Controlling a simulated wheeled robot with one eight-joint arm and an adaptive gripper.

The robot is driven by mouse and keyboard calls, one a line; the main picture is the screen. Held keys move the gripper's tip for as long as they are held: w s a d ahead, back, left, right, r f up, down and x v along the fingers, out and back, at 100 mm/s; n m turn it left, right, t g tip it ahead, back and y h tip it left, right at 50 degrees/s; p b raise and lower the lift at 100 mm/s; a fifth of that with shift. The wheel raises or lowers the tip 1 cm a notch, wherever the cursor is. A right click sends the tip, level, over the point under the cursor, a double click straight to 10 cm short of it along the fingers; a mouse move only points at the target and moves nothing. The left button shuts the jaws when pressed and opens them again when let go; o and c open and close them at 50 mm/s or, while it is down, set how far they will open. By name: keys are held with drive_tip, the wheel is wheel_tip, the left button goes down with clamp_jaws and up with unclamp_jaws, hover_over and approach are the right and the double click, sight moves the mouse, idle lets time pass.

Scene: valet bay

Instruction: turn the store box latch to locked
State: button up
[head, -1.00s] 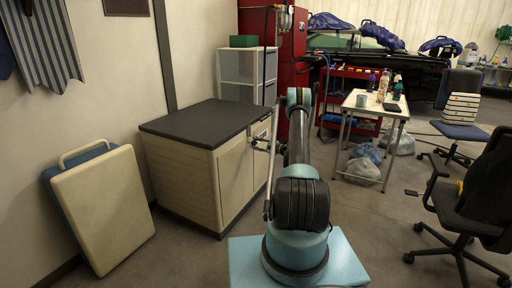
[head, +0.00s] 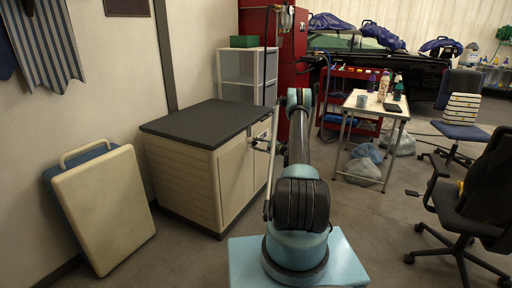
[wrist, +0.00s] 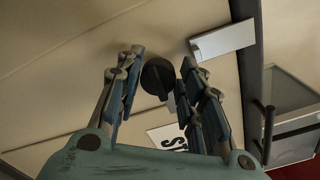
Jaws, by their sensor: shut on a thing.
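The store box (head: 185,180) is a cream cabinet with a dark grey top, standing left of my arm in the head view. Its latch (wrist: 157,78) is a round black knob on the cream front in the wrist view. My gripper (wrist: 163,60) has one finger on each side of the knob and is shut on it. In the head view my gripper (head: 262,145) is at the box's front, near its upper right; the latch is too small to make out there. A white label (wrist: 168,138) with dark letters, partly hidden by a finger, is below the knob.
A pale metal plate (wrist: 222,40) sits on the front right of my fingers. A cream folded case (head: 105,210) leans on the wall at left. A white table (head: 375,105) with bottles and an office chair (head: 485,195) are at right. Floor between is mostly clear.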

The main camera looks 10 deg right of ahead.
drive_tip(key=shift+a+f+n, duration=0.1)
drive_tip(key=shift+f+n, duration=0.1)
drive_tip(key=shift+n, duration=0.2)
drive_tip(key=shift+c, duration=0.3)
idle(0.9)
drive_tip(key=o, duration=1)
drive_tip(key=shift+f, duration=0.1)
drive_tip(key=v, duration=1.2)
